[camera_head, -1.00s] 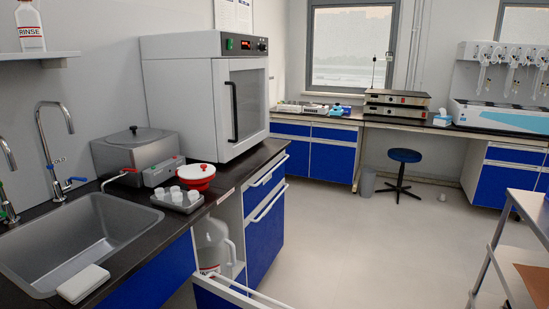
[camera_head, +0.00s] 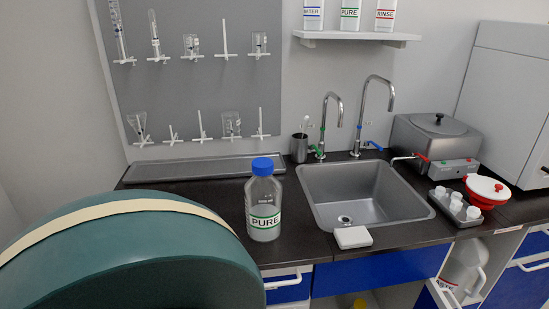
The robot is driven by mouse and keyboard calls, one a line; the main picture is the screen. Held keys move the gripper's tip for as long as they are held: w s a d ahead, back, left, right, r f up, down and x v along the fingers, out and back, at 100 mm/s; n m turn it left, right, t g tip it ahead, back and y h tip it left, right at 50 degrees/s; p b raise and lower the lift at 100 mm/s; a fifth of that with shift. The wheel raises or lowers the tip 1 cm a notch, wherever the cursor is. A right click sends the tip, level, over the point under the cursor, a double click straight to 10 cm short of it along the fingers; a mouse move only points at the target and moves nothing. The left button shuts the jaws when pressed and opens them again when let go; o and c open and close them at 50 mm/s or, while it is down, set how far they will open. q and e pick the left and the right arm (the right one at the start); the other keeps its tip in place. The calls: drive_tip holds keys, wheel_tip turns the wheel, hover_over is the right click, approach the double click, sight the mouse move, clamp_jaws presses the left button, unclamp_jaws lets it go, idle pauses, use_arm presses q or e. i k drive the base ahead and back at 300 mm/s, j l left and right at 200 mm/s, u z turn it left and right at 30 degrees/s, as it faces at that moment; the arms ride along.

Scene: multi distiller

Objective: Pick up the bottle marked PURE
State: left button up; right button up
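A white bottle also marked PURE (camera_head: 350,14) stands on the wall shelf, between one whose label is partly readable as WATER (camera_head: 313,13) and one marked RINSE (camera_head: 386,14). The tops of the shelf bottles are cut off by the frame. Neither of my grippers shows in the head view.
A large dark green rounded object with a cream band (camera_head: 125,255) fills the lower left, close to the clear bottle. The sink (camera_head: 375,205), a white block (camera_head: 352,237), a cup tray (camera_head: 455,208) and a metal bath (camera_head: 435,140) lie to the right. An open lower compartment holds a large jug (camera_head: 462,268).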

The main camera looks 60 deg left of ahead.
sight(263, 194)
drive_tip(key=u, duration=1.9)
